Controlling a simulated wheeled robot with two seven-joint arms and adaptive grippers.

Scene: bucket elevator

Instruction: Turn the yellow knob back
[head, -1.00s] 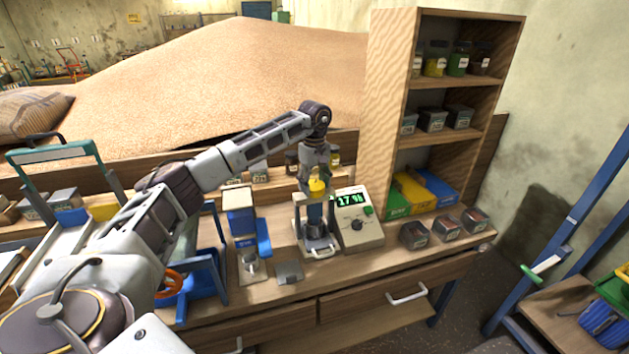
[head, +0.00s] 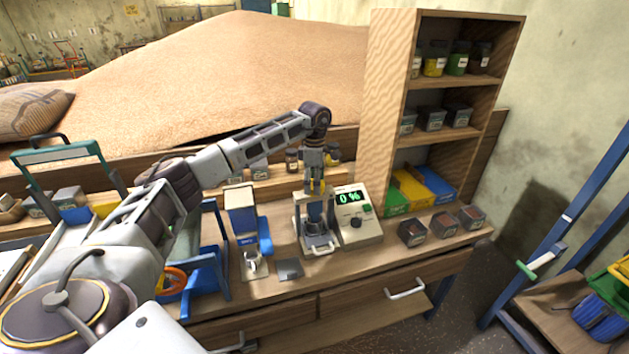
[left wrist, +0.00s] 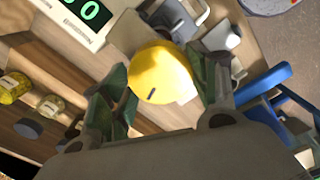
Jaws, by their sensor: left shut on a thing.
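The yellow knob (left wrist: 160,72) sits between the two fingers of my left gripper (left wrist: 158,95) in the left wrist view, with a short dark mark on its face. In the head view my left gripper (head: 315,180) points down over the press-like device (head: 318,225), shut on the knob at its top. The fingers hide most of the knob there. The meter (head: 357,222) right beside the device reads 0 %. My right gripper is not in view.
A blue and white dispenser (head: 242,215) stands close left of the device. A small grey plate (head: 289,269) lies in front. Several dark sample boxes (head: 442,228) sit to the right, below a wooden shelf (head: 385,100).

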